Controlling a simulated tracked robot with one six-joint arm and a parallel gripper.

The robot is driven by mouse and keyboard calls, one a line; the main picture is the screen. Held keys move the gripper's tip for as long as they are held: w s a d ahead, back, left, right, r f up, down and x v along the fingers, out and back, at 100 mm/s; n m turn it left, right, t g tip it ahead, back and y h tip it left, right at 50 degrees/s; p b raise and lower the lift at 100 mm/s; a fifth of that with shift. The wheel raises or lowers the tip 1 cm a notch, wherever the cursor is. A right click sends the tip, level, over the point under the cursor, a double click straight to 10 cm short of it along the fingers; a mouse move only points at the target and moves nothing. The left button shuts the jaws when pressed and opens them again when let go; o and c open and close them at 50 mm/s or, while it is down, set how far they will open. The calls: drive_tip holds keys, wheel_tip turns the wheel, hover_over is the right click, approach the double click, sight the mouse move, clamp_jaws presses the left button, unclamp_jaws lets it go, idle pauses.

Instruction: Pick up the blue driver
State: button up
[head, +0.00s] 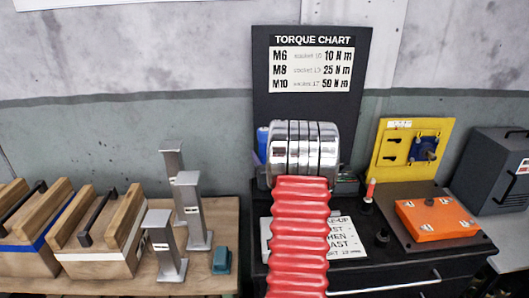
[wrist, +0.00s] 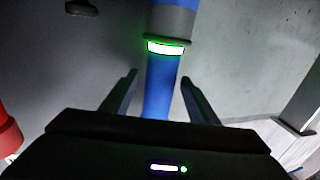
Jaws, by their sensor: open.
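The blue driver (wrist: 160,95) stands out in the wrist view, with a blue shaft, a grey collar and a green-lit ring. It runs between the two dark fingers of my gripper (wrist: 158,79). The fingers are open, with a visible gap on each side of the driver. In the head view a small blue part (head: 262,140), likely the driver, shows at the left edge of my arm. My arm hides the rest of it, and my gripper is hidden there too.
A torque chart board (head: 311,110) stands behind my arm. To the right are a yellow panel (head: 392,160), an orange block (head: 437,218) and a dark grey box (head: 492,170). To the left are grey metal posts (head: 187,212), wooden crates (head: 98,270) and a teal block (head: 221,262).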

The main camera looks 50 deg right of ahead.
drive_tip(key=shift+w+d, duration=0.15)
drive_tip(key=shift+w, duration=0.1)
drive_tip(key=shift+c, duration=0.4)
drive_tip(key=c, duration=1.2)
drive_tip(key=shift+r, duration=0.15)
clamp_jaws()
drive_tip(key=shift+r, duration=0.1)
wheel_tip(320, 180, up, 18)
drive_tip(key=shift+f, duration=0.1)
